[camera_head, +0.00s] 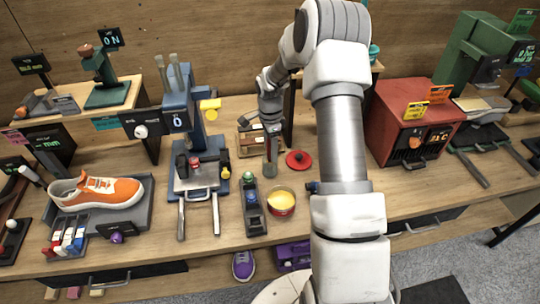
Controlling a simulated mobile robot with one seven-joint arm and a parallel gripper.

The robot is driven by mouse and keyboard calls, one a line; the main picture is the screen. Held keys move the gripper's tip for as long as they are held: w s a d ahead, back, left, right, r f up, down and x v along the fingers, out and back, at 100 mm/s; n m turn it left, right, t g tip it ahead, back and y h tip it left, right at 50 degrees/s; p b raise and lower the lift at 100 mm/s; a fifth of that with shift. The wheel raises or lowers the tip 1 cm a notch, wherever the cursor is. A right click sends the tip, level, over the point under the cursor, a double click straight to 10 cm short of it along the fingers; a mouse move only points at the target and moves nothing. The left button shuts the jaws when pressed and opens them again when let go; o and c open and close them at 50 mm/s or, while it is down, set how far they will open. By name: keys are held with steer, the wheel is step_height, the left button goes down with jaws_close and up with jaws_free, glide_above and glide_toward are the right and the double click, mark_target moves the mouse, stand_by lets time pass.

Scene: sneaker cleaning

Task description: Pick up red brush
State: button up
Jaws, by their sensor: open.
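I cannot clearly make out a red brush. Small items lie on a wooden tray (244,153) just left of my gripper, too small to identify. A red round piece with a dark knob (298,159) lies on the bench right of my gripper; I cannot tell if it is a lid or a brush. My gripper (270,168) points down over the middle of the bench, its jaws open, between the tray and the red piece. The fingers are small and partly blend with the background, so contact cannot be told.
A red can with yellow contents (281,202) and a dark holder (253,208) stand in front of my gripper. A blue machine (183,125) is left. An orange sneaker (97,190) lies farther left. A red box machine (414,122) stands right. My arm hides part of the bench.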

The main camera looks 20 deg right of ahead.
steer(key=shift+f, duration=0.4)
steer(key=shift+c, duration=0.2)
jaws_close()
steer(key=shift+r, duration=0.15)
step_height(320, 180, up, 10)
steer(key=shift+f+b, duration=0.1)
steer(key=shift+b, duration=0.4)
